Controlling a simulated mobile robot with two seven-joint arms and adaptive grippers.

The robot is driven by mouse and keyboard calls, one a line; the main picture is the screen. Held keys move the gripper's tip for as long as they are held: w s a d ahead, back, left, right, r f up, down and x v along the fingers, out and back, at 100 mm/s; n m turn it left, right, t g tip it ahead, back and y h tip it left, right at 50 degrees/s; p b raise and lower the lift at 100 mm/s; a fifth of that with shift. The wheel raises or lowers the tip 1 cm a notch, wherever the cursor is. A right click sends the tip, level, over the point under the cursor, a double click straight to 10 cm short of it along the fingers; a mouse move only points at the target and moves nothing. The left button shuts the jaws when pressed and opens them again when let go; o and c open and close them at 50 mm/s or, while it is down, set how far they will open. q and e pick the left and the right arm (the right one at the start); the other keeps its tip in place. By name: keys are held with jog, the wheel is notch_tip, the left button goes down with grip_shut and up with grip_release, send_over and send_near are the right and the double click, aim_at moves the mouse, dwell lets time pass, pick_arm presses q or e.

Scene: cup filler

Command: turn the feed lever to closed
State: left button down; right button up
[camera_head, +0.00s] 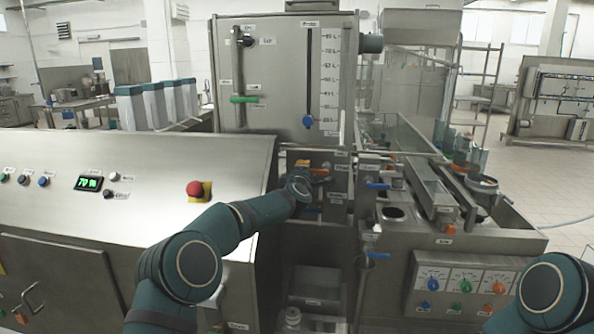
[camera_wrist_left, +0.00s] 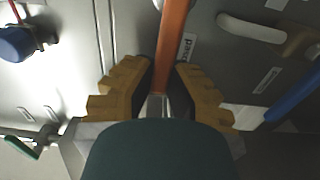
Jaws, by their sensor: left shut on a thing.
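An orange lever (camera_head: 320,172) sits on the front of the machine below the tall steel tank. In the left wrist view the orange lever (camera_wrist_left: 174,40) runs down between the yellow fingers of my left gripper (camera_wrist_left: 162,75). My left gripper (camera_head: 303,165) is shut on this lever; in the head view my wrist hides part of the grip. A small label (camera_wrist_left: 187,47) beside the lever is partly hidden, and its visible letters seem to end in "sed". My right gripper is out of view.
Blue-handled levers (camera_head: 378,186) sit close to the right. A green lever (camera_head: 245,99) and a blue slider knob (camera_head: 308,121) are on the tank (camera_head: 270,75) above. A control desk with a red stop button (camera_head: 197,190) fills the left. A dial panel (camera_head: 463,283) is at the lower right.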

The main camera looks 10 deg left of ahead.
pick_arm(q)
jog(key=shift+f, duration=0.1)
dwell(0.4)
jog(key=c, duration=1)
grip_release()
jog(key=shift+o, duration=0.2)
jog(key=shift+s, duration=0.15)
jog(key=s, duration=1.1)
jog(key=shift+s+a, duration=0.2)
jog(key=shift+s, duration=0.15)
jog(key=shift+f, duration=0.1)
